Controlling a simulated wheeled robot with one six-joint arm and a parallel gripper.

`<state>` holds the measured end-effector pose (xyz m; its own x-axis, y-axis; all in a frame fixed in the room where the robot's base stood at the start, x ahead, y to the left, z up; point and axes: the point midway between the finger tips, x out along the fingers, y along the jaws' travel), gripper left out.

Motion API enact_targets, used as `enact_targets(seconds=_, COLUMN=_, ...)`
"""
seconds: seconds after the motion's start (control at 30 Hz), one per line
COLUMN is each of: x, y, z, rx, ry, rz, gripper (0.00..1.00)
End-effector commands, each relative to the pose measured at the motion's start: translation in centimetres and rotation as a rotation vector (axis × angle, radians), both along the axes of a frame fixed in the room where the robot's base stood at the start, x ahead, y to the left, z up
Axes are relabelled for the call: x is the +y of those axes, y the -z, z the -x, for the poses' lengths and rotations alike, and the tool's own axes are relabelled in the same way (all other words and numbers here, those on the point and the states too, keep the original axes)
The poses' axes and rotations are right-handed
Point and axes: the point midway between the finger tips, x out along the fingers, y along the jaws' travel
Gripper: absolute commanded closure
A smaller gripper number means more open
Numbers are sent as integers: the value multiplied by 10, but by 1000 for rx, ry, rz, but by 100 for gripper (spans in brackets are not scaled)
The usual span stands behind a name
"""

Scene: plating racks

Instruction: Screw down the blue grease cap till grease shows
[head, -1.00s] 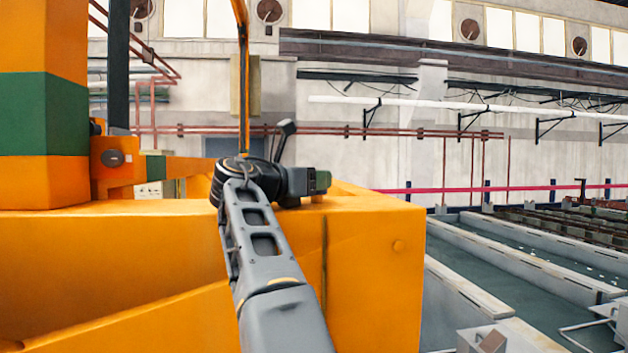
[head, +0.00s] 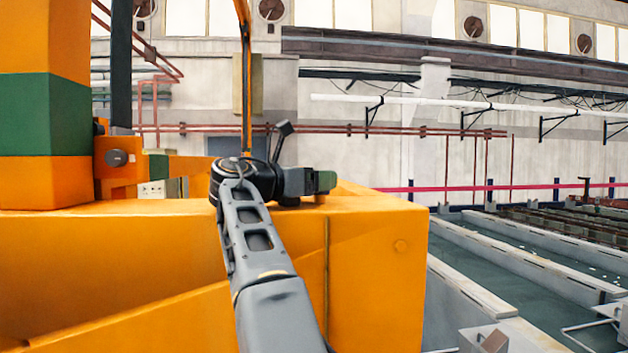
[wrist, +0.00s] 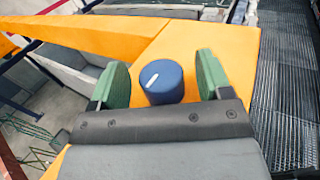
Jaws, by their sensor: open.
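The blue grease cap (wrist: 162,82) shows in the wrist view as a short round knob with a white mark on its top. It stands on the orange machine body (wrist: 190,40). My gripper (wrist: 157,80) is open, with one green finger on the left of the cap and one on the right. In the head view my gripper (head: 322,182) is at the far end of my grey arm, over the orange top. The cap cannot be made out there. No grease is visible.
An orange and green post (head: 42,105) rises at the left of the orange body. Long tanks (head: 520,255) lie to the right, beyond its edge. A metal grating (wrist: 290,90) runs along the right in the wrist view.

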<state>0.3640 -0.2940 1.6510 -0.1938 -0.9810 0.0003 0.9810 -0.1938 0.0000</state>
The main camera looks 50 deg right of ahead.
Motion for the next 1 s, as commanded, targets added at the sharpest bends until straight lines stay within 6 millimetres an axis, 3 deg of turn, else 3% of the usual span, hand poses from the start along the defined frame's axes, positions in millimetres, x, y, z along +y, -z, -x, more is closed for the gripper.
enact_targets(seconds=0.17, x=11, y=1, z=-3, rx=0, ry=-3, rz=0, gripper=29)
enact_targets(seconds=0.7, x=110, y=0, z=-22, rx=0, ry=-4, rz=-1, gripper=29)
enact_targets(seconds=1.0, x=134, y=0, z=-26, rx=-1, ry=0, rz=0, gripper=29)
